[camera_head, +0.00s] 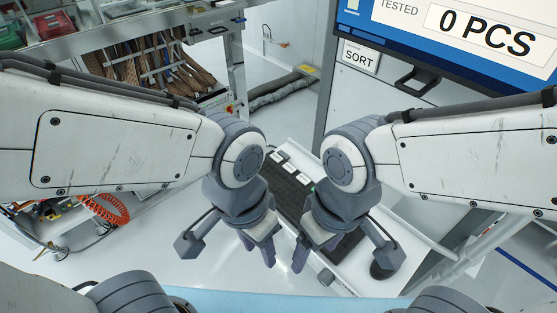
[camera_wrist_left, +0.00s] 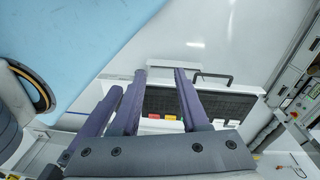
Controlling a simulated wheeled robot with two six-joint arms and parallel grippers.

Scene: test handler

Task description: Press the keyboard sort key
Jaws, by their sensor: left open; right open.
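The dark keyboard (camera_head: 290,187) lies on a white shelf between and below my two grippers; it also shows in the left wrist view (camera_wrist_left: 235,105). Near its edge in the left wrist view are a red key (camera_wrist_left: 171,117) and a yellow key (camera_wrist_left: 154,116). I cannot read which key is the sort key. A SORT label (camera_head: 358,57) is on the panel under the screen. My left gripper (camera_head: 257,250) is open, empty, pointing down left of the keyboard's near part. My right gripper (camera_head: 315,252) is open and empty over the near part, hiding some keys.
A screen (camera_head: 470,30) reading "TESTED 0 PCS" stands at the upper right. A metal frame with brown strips (camera_head: 150,65) stands back left. Open floor (camera_head: 170,262) lies left of the shelf.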

